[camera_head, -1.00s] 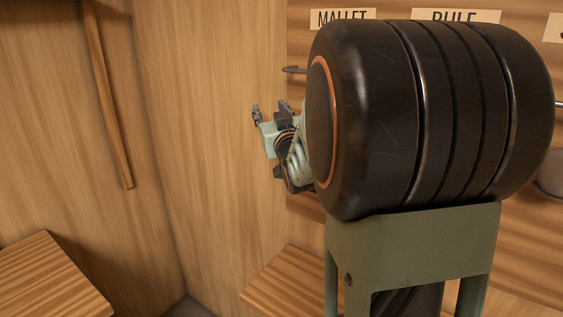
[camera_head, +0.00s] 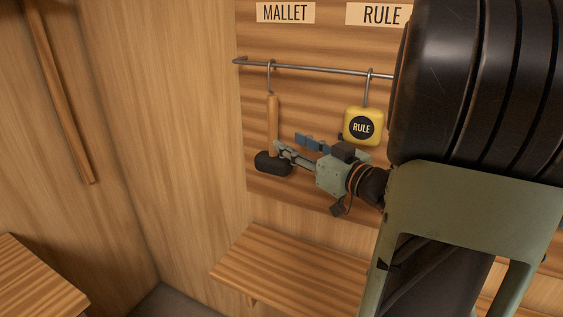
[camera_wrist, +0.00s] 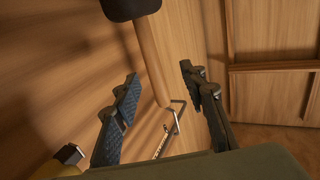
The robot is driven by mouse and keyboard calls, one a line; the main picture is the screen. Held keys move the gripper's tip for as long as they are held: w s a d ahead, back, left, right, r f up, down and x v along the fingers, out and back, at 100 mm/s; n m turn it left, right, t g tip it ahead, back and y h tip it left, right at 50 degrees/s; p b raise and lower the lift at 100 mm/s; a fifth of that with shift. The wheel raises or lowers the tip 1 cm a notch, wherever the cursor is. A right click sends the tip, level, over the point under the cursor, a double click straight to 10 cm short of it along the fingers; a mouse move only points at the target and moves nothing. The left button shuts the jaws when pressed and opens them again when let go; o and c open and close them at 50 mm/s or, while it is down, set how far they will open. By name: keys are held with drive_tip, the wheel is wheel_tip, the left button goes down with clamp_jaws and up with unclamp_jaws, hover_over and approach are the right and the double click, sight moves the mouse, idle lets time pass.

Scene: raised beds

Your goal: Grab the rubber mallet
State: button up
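The rubber mallet has a black head (camera_head: 272,163) and a pale wooden handle (camera_head: 272,122). It hangs head down from a hook on the rail under the MALLET label. My gripper (camera_head: 290,143) is open and empty, just right of the handle, above the head. In the wrist view the handle (camera_wrist: 150,55) runs between the two spread fingers (camera_wrist: 159,74), apart from both, with the black head (camera_wrist: 128,8) cut off at the top edge. How deep the handle sits between the fingers is hard to tell.
A yellow tape rule (camera_head: 363,126) hangs right of the mallet, close behind my gripper. The metal rail (camera_head: 315,69) runs above on the wooden board. A wooden bench (camera_head: 290,270) lies below.

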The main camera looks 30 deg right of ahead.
sight(276, 133)
drive_tip(key=w, duration=0.4)
drive_tip(key=shift+d+m+h, duration=0.3)
drive_tip(key=shift+m, duration=0.1)
drive_tip(key=shift+w+a+f+p, duration=0.1)
drive_tip(key=shift+w+a+p, duration=0.15)
drive_tip(key=shift+w, duration=0.7)
drive_tip(key=shift+w+a+f+p, duration=0.1)
drive_tip(key=shift+w+a+p, duration=0.15)
drive_tip(key=shift+w, duration=0.7)
drive_tip(key=shift+w+a+f+p, duration=0.1)
drive_tip(key=shift+w+a+p, duration=0.15)
drive_tip(key=shift+w, duration=0.7)
drive_tip(key=shift+c, duration=0.7)
clamp_jaws()
drive_tip(key=shift+r, duration=0.1)
